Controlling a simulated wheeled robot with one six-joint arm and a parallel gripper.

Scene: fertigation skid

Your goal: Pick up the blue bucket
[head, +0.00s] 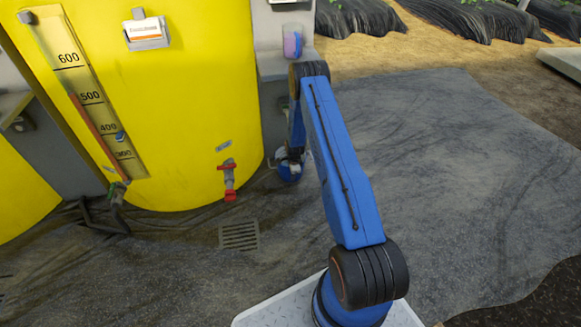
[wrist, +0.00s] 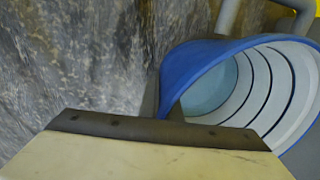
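The blue bucket (wrist: 190,60) shows in the wrist view at the right, its mouth towards the camera. It has a blue rim and a pale inside with dark rings. A beige plate with a dark edge, part of my gripper (wrist: 160,135), fills the bottom of that view and overlaps the near rim; I cannot tell whether they touch. In the head view a small blue patch of the bucket (head: 291,174) shows low beside the yellow tank. My gripper (head: 288,158) is just above it, mostly hidden by my arm. Its finger opening is not visible.
A large yellow tank (head: 190,100) with a red-handled valve (head: 229,182) stands left of the bucket. A floor drain (head: 239,236) lies in front. A cup (head: 292,42) sits on a grey ledge above. The dark ground at right (head: 430,150) is free.

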